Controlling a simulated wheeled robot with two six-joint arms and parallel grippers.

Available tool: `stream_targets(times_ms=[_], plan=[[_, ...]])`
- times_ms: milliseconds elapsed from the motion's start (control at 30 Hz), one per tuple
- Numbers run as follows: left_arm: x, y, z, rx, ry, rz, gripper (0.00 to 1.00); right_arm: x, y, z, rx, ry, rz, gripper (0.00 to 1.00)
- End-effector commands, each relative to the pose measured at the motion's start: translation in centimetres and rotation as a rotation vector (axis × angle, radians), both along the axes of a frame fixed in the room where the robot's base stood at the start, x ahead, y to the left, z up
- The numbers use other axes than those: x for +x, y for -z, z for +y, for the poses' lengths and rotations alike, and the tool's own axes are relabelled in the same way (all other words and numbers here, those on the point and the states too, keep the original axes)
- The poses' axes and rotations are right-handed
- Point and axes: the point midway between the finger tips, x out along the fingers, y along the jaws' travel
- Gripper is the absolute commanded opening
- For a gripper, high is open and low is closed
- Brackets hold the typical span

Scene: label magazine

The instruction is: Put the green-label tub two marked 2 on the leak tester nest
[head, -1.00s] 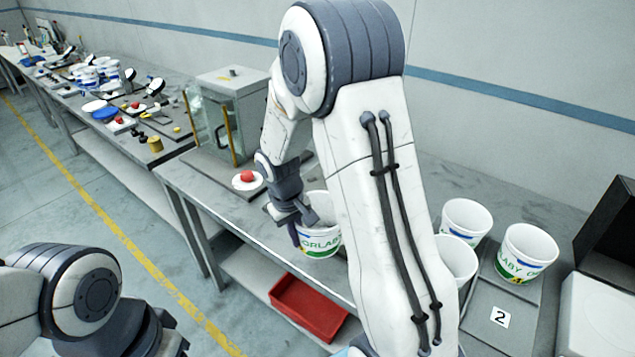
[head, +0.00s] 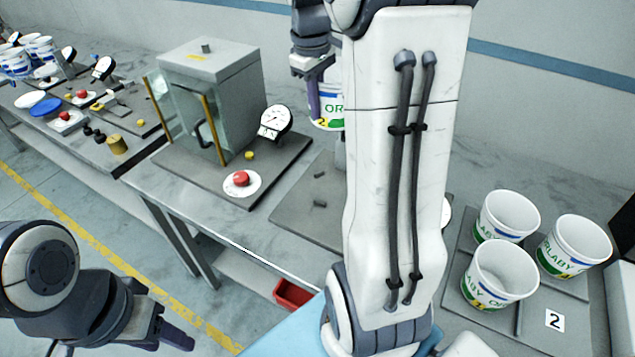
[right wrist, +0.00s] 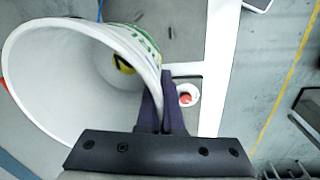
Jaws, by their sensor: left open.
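The white tub with a green label and a yellow 2 mark (head: 330,112) is partly hidden behind my right arm in the head view. My right gripper (head: 318,88) is shut on its wall. The right wrist view shows the tub (right wrist: 75,75) large and open-mouthed, its wall between the dark fingers (right wrist: 163,105). The tub appears held above the bench. I cannot tell for sure which fixture is the leak tester nest; a dial gauge (head: 275,122) and a red button (head: 241,179) stand by a glass-doored cabinet (head: 212,75). My left gripper (head: 180,336) is open and empty at lower left.
Three more green-label tubs (head: 500,278) stand on a grey tray at right, beside a card marked 2 (head: 555,320). A grey plate (head: 290,212) with small pegs lies right of the cabinet. A red bin (head: 292,294) is below the bench. More stations line the far left.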

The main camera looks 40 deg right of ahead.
Motion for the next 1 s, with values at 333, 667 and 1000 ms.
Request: stream_targets(times_ms=[333,667,1000], plan=[[0.0,-1.1,0.0,0.0,-0.001,0.0,0.5,-0.2,9.6,0.1,0.004,0.001,0.008,0.0],[0.0,-2.0,0.0,0.0,-0.001,0.0,0.5,-0.1,17.9,0.1,0.003,0.0,0.006,0.0],[0.0,-2.3,0.0,0.0,-0.001,0.0,0.5,-0.1,21.7,0.1,0.002,0.001,0.004,0.0]])
